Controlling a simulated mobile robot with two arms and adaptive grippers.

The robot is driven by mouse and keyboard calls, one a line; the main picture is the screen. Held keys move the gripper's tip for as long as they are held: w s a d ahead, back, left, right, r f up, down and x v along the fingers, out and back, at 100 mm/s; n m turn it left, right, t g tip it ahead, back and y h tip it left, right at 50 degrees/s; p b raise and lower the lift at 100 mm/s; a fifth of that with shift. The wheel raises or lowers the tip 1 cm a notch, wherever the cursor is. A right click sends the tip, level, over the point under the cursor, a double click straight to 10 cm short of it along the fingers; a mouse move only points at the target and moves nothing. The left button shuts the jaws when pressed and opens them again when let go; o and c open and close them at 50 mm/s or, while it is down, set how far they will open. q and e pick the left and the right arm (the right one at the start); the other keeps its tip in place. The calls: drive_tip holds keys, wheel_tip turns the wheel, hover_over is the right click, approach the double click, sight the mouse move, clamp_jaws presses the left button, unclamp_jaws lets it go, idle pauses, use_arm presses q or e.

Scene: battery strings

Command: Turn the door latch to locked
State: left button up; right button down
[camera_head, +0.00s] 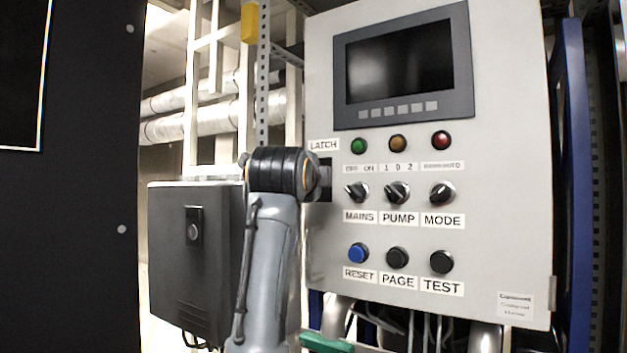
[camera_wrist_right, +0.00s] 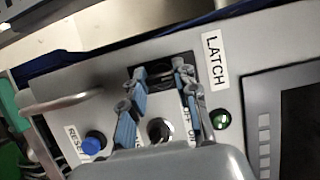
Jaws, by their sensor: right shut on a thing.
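The door latch (camera_wrist_right: 160,68) is a dark fitting on the grey control panel, beside the white LATCH label (camera_wrist_right: 215,60). In the right wrist view my right gripper (camera_wrist_right: 163,77) has its two blue-padded fingers on either side of the latch, shut on it. The fingers hide much of the latch, and I cannot tell its angle. In the head view my right wrist covers most of the latch, just below the LATCH label (camera_head: 323,145), and my fingers are hidden. My left gripper is not in view.
The panel (camera_head: 520,215) carries a dark screen (camera_head: 405,68), lamps, the MAINS knob (camera_head: 356,192), other knobs, and a blue RESET button (camera_head: 358,253) near my wrist. A dark box (camera_head: 195,270) stands left of my arm. Cables hang below the panel.

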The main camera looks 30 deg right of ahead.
drive_tip(key=c, duration=1)
unclamp_jaws()
drive_tip(key=v, duration=1.2)
